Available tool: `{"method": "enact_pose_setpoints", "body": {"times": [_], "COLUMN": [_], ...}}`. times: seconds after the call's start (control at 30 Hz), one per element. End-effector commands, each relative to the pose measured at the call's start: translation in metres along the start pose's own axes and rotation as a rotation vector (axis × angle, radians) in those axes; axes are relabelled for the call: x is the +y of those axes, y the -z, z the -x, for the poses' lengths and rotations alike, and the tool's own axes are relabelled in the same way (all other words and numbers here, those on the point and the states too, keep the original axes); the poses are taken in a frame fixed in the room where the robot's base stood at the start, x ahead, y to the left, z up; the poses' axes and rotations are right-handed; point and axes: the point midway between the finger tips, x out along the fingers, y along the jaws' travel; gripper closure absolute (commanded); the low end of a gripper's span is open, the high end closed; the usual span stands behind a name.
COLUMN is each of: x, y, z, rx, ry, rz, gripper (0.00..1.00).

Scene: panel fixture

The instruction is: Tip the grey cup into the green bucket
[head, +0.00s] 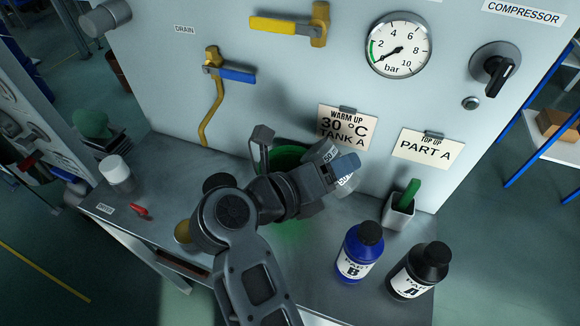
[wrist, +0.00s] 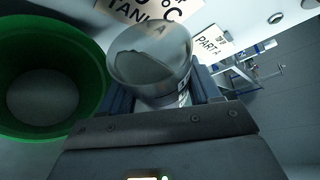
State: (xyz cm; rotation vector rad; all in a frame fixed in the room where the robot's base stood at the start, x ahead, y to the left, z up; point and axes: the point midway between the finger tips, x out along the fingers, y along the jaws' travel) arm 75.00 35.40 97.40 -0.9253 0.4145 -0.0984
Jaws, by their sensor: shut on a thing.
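The grey cup (head: 323,152) is between the fingers of my gripper (head: 338,168), which is shut on it. In the wrist view the cup (wrist: 150,55) shows its open mouth, with a dull grey patch inside; I cannot tell whether that is contents. Part of a white label shows on its side. The green bucket (head: 284,155) stands on the bench against the panel, partly hidden behind my arm in the head view. In the wrist view the bucket (wrist: 92,80) is left of the cup, apart from it, with a grey bottom. The cup's exact tilt is unclear.
A white-capped jar (head: 117,174) and a red item (head: 140,210) are at the left. Valve handles (head: 228,73) jut from the panel.

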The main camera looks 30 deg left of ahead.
Motion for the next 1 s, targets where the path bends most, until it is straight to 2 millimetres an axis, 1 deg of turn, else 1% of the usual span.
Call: {"method": "enact_pose_setpoints", "body": {"times": [1.0], "x": [0.0039], "y": [0.0026], "z": [-0.0016], "rx": [0.012], "ry": [0.047], "rz": [0.111], "gripper": [0.71]}}
